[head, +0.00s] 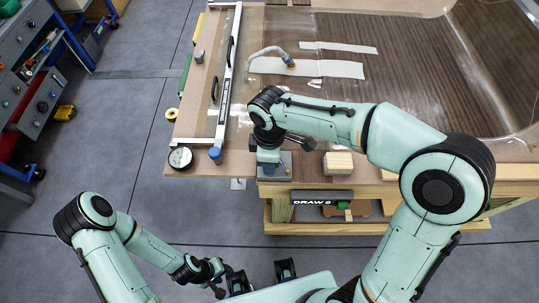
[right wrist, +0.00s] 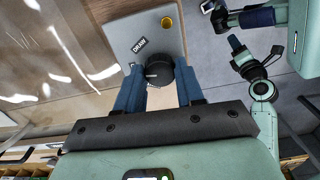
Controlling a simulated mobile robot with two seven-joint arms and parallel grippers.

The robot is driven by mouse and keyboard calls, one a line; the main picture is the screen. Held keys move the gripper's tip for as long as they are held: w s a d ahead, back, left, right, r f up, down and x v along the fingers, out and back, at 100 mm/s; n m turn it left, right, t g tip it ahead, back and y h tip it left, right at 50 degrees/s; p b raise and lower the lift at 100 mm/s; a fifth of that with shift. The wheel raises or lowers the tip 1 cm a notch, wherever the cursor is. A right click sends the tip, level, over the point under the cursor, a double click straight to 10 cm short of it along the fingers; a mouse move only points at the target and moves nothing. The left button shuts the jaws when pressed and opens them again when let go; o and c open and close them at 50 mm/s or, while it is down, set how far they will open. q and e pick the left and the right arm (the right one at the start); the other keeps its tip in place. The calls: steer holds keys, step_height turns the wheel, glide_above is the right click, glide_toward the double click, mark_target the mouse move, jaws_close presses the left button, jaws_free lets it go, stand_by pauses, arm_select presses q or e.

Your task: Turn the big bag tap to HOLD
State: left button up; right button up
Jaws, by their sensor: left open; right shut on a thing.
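The big bag tap shows in the right wrist view as a round black knob (right wrist: 160,70) on a grey plate (right wrist: 115,28). A black label reading DRAW (right wrist: 138,45) lies on the plate beside the knob. My right gripper (right wrist: 160,82) is shut on the knob, one blue finger on each side. Which way the knob points is hard to tell. In the head view my right gripper (head: 268,165) is at the table's front edge and hides the knob. My left gripper (head: 262,276) is open and empty, low in front of the table.
A dark veneer panel (head: 450,60) lies under clear bag film. A gauge (head: 180,158) and a blue cap (head: 215,153) sit at the front-left corner. A wooden block (head: 338,163) is right of the tap. A DRAW 6 sign (head: 312,202) shows below. A tool cart (head: 40,75) stands left.

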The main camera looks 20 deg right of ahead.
arm_select(q)
steer(key=shift+w+r, duration=0.25)
steer(key=shift+r, duration=0.2)
arm_select(e)
steer(key=shift+n, duration=0.9)
arm_select(q)
steer(key=shift+r+p, duration=0.1)
steer(key=shift+p, duration=0.2)
arm_select(e)
steer(key=o, duration=1)
steer(key=shift+o, duration=0.2)
steer(key=shift+r, duration=0.1)
arm_select(q)
steer(key=shift+w+r+p, duration=0.45)
steer(key=shift+r+p, duration=0.05)
steer(key=shift+r, duration=0.15)
steer(key=shift+w+r+p, duration=0.45)
steer(key=shift+r+p, duration=0.05)
steer(key=shift+r, duration=0.1)
arm_select(e)
step_height(320, 180, up, 13)
steer(key=shift+r, duration=0.15)
arm_select(q)
steer(key=shift+s, duration=0.1)
